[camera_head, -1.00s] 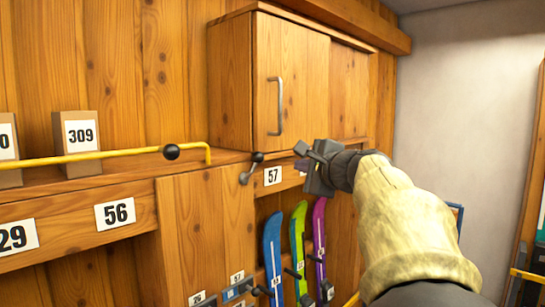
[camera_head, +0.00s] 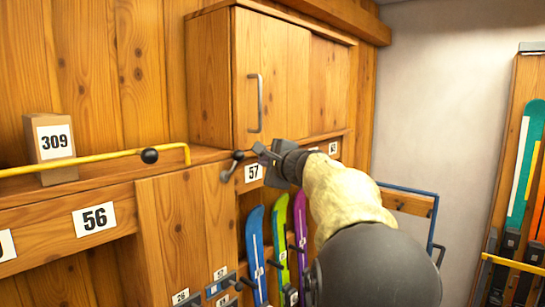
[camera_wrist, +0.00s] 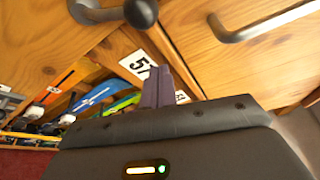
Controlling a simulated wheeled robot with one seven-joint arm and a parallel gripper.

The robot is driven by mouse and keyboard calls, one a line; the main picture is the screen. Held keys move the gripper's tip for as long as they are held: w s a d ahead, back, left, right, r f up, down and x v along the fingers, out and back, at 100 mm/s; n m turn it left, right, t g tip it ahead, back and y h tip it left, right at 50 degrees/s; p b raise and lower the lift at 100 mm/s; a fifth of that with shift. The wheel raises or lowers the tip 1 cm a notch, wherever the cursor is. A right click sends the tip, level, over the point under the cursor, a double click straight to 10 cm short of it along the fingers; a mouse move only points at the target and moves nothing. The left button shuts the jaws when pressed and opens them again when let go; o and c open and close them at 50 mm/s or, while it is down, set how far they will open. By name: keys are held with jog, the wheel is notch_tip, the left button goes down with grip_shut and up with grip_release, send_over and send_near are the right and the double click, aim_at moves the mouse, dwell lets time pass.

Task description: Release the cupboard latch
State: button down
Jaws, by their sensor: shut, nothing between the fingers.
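The wooden cupboard (camera_head: 270,80) hangs on the wall, its door shut, with a grey bar handle (camera_head: 256,103). Below it, left of the 57 label, is a small latch lever (camera_head: 232,165) with a dark ball knob. The latch also shows at the top of the wrist view, its black knob (camera_wrist: 140,12) close by. My gripper (camera_head: 262,152) is shut and empty, just right of the knob and in front of the 57 label (camera_head: 254,172). In the wrist view its fingers (camera_wrist: 158,90) are together, below and right of the knob, apparently not touching it.
A yellow rail (camera_head: 80,161) with a black ball runs along the shelf at left, by a box labelled 309 (camera_head: 54,145). Several snowboards or skis (camera_head: 278,245) stand in the rack below. A blue-framed panel (camera_head: 410,205) is at right.

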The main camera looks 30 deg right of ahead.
aim_at(246, 157)
jog(key=a+p, duration=0.1)
jog(key=a, duration=0.1)
jog(key=a+r+p, duration=0.1)
jog(key=shift+w+a+r, duration=0.1)
jog(key=shift+a+r, duration=0.05)
jog(key=shift+a, duration=0.25)
jog(key=shift+w+d, duration=0.1)
jog(key=shift+w, duration=0.1)
jog(key=shift+s, duration=0.15)
